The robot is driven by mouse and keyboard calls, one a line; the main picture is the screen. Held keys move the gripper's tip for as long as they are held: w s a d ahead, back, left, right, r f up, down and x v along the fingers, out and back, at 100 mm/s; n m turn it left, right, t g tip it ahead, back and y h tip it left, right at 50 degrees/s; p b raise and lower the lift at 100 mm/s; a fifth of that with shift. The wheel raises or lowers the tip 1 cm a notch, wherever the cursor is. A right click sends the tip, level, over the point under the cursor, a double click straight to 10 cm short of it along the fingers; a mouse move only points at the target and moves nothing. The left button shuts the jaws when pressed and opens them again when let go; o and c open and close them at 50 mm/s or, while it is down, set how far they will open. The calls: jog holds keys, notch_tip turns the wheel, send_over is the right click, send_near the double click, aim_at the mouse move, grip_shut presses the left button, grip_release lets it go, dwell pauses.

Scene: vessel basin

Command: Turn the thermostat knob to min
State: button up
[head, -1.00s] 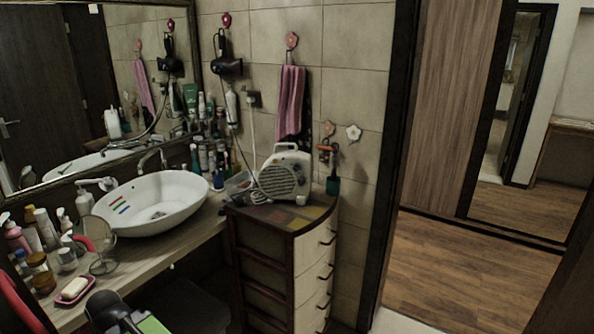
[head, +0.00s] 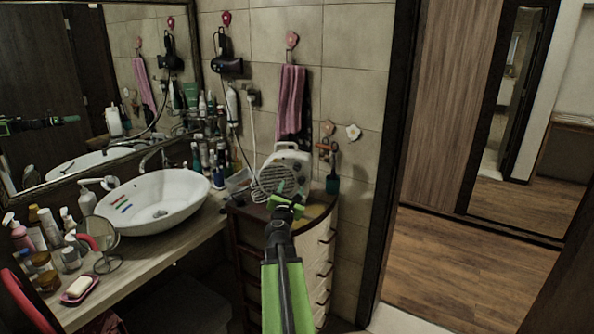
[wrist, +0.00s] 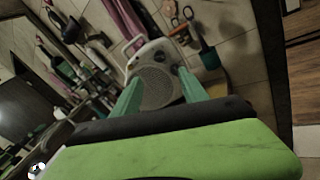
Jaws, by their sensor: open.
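A white fan heater (head: 292,158) with a round grey grille and a top handle stands on the corner cabinet. It also shows in the wrist view (wrist: 157,52), tilted, beyond my fingers.
The cabinet top (head: 318,210) has some bare surface right of the heater. A blue-green brush (head: 332,182) hangs right of it, and a pink towel (head: 291,100) hangs behind. A basin (head: 152,203) and bottles are to the left. A doorway opens on the right.

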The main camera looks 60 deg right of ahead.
aim_at(297, 168)
jog(key=x, duration=1.7)
jog(key=shift+w, duration=0.1)
jog(key=shift+a, duration=0.1)
jog(key=shift+c, duration=0.2)
grip_shut()
